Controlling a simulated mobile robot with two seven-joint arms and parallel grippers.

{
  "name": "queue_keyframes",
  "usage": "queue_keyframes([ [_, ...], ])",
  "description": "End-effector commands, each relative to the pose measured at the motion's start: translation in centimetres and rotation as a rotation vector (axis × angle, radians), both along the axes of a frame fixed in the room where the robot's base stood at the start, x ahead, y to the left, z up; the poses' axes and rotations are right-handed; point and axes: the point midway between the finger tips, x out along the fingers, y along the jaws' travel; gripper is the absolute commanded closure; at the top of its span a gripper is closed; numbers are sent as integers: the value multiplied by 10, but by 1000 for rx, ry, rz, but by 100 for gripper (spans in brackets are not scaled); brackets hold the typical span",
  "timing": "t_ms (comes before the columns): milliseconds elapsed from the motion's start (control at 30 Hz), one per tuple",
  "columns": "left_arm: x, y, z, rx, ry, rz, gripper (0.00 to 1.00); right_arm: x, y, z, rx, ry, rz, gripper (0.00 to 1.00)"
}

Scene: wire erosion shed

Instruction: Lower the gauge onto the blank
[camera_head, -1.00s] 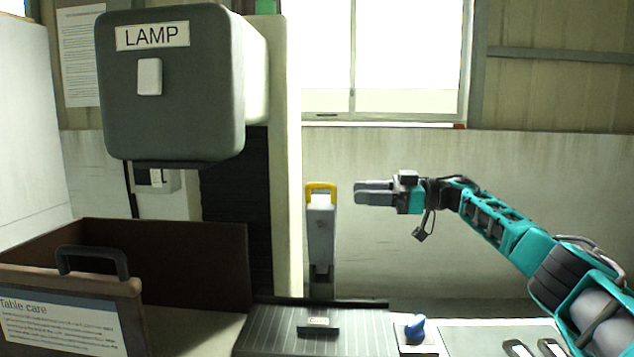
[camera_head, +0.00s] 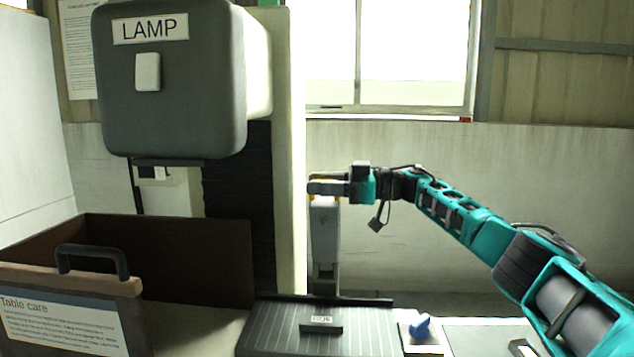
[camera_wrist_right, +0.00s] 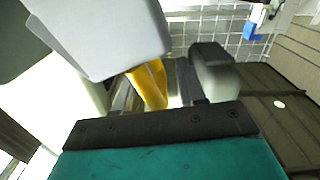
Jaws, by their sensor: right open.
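The likely gauge is a tall grey body (camera_head: 325,238) standing upright on a post behind the table. Its yellow handle (camera_wrist_right: 150,84) lies between my right gripper's two grey fingers in the right wrist view. My right gripper (camera_head: 322,187) is open at the top of the gauge and, in the head view, covers most of the handle. I cannot tell whether a finger touches it. The likely blank is a small dark block with a pale label (camera_head: 321,327), lying on the ribbed table plate (camera_head: 275,335), in front of and below the gauge. My left gripper is out of view.
The grey LAMP housing (camera_head: 170,100) hangs at the upper left, beside a pale column (camera_head: 290,150). A brown open-topped bin (camera_head: 190,265) with a handle stands at the left front. A blue knob (camera_head: 420,326) sits right of the plate.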

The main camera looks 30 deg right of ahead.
Motion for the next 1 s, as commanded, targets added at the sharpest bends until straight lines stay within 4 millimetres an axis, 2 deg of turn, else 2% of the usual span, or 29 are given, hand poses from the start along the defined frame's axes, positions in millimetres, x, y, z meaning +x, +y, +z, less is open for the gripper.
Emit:
queue_keyframes([
  [133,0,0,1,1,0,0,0,6,7,0,-1,1,-1,60],
  [433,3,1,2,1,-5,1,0,7,8,0,0,-1,-1,61],
  [833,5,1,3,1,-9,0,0,6,8,0,0,0,-1,99],
  [1000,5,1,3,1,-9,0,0,6,8,0,0,0,-1,100],
])
